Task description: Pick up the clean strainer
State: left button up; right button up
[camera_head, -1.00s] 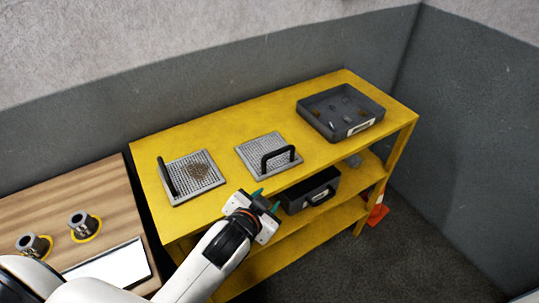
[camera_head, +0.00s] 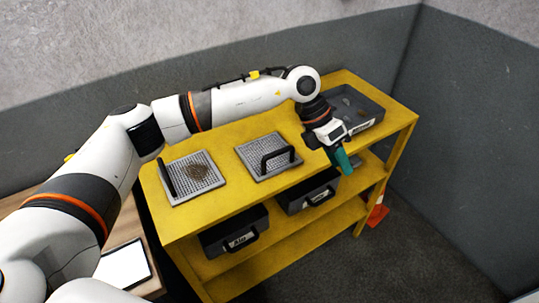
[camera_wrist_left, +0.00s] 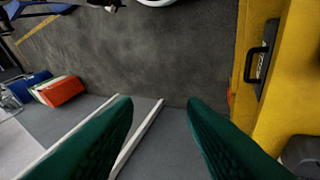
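The clean strainer (camera_head: 256,148) is a grey perforated square plate with a black handle. It lies on the middle of the yellow shelf's top in the head view. A second strainer (camera_head: 181,188) to its left has a brown dirty patch (camera_head: 199,171). My left gripper (camera_head: 344,161) has green fingers. It is right of the clean strainer, apart from it, pointing down by the shelf's front edge. In the left wrist view its fingers (camera_wrist_left: 159,105) are spread with nothing between them. No strainer shows there. My right gripper is out of view.
A dark tray (camera_head: 372,99) with small parts stands at the shelf's right end, partly behind my left wrist. Black boxes (camera_head: 232,228) sit on the shelf below the yellow top (camera_head: 225,150). An orange cone (camera_head: 378,213) stands on the floor. The wrist view shows a red box (camera_wrist_left: 62,91).

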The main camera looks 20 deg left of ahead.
aim_at(279, 151)
pick_arm(q)
jog(key=w+a+r+n+y, duration=0.1)
jog(key=w+a+r+y, duration=0.15)
jog(key=a, duration=0.45)
jog(key=w+a+r+y, duration=0.15)
jog(key=a+y, duration=0.25)
jog(key=a, duration=0.4)
jog(key=shift+t, duration=0.4)
jog(key=f+p, duration=0.1)
jog(key=f, duration=0.3)
jog(key=f+p, duration=0.1)
jog(key=f, duration=0.1)
jog(key=shift+w+f+p, duration=0.3)
jog(key=shift+w+f, duration=0.05)
jog(key=shift+f+p, duration=0.3)
notch_tip(279, 151, down, 4)
jog(key=shift+a+f+p, duration=0.15)
jog(key=shift+f+p, duration=0.05)
jog(key=shift+p, duration=0.85)
jog(key=shift+f, duration=0.2)
grip_shut()
jog(key=shift+r, duration=0.1)
